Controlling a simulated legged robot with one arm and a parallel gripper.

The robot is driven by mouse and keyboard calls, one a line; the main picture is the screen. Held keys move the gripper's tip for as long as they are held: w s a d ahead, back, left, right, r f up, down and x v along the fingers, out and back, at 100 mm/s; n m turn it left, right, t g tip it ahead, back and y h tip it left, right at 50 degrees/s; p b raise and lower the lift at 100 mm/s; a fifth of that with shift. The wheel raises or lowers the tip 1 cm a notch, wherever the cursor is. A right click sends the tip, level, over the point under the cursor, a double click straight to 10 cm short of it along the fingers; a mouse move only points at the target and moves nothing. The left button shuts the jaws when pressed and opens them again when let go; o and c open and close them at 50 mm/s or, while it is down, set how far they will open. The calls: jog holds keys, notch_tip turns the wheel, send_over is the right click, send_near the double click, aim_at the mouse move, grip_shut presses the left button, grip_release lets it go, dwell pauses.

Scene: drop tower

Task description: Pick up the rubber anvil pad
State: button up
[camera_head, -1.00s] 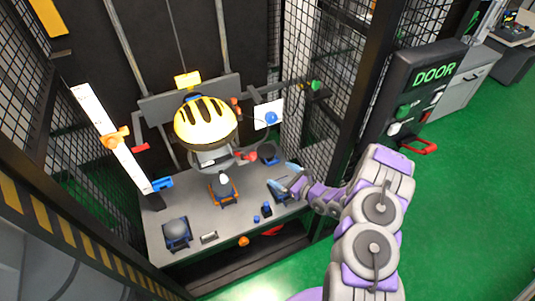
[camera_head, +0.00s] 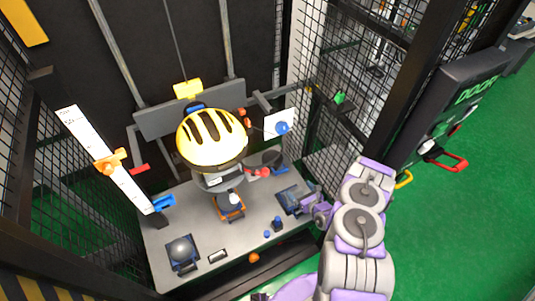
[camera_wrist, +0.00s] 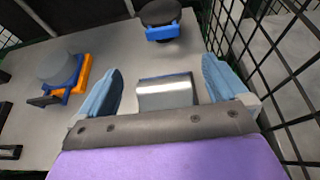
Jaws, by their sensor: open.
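A dark round disc (camera_head: 273,160) with a blue clip looks like the rubber anvil pad; it lies at the back right of the grey table. It also shows at the top of the wrist view (camera_wrist: 160,12), beyond my fingertips. My gripper (camera_wrist: 162,66) is open, with its two blue fingers apart. A shiny grey block (camera_wrist: 167,92) sits between and below the fingers; I cannot tell whether they touch it. In the head view my gripper (camera_head: 304,197) is low over the table's right side, by a dark blue fixture (camera_head: 287,200), and its fingers are hard to make out.
A yellow helmet (camera_head: 212,138) hangs above a grey anvil (camera_head: 230,201) on an orange base. A grey dome (camera_head: 181,250) stands at the front left. Small blue pieces (camera_head: 277,223) lie near the front. Mesh (camera_head: 325,125) closes the right side.

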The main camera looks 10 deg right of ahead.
jog(key=b, duration=0.2)
send_near(283, 171)
jog(key=shift+w+f, duration=0.5)
jog(key=shift+w, duration=0.1)
jog(key=w+a, duration=0.1)
jog(key=w+a+f, duration=0.1)
jog(key=w, duration=0.1)
jog(key=shift+a+f+b, duration=0.2)
jog(key=shift+a+b, duration=0.2)
jog(key=shift+w+d+f, duration=0.2)
jog(key=shift+w, duration=0.35)
jog(key=b+x, duration=0.1)
jog(key=x, duration=0.2)
jog(key=shift+w+a+f, duration=0.1)
jog(key=shift+w+a, duration=0.05)
jog(key=shift+w, duration=0.25)
jog(key=shift+w+a+f, duration=0.1)
jog(key=shift+w+a, duration=0.05)
jog(key=shift+a, duration=0.2)
jog(key=shift+d, duration=0.4)
jog(key=c, duration=0.5)
jog(key=shift+a, duration=0.25)
jog(key=c, duration=0.7)
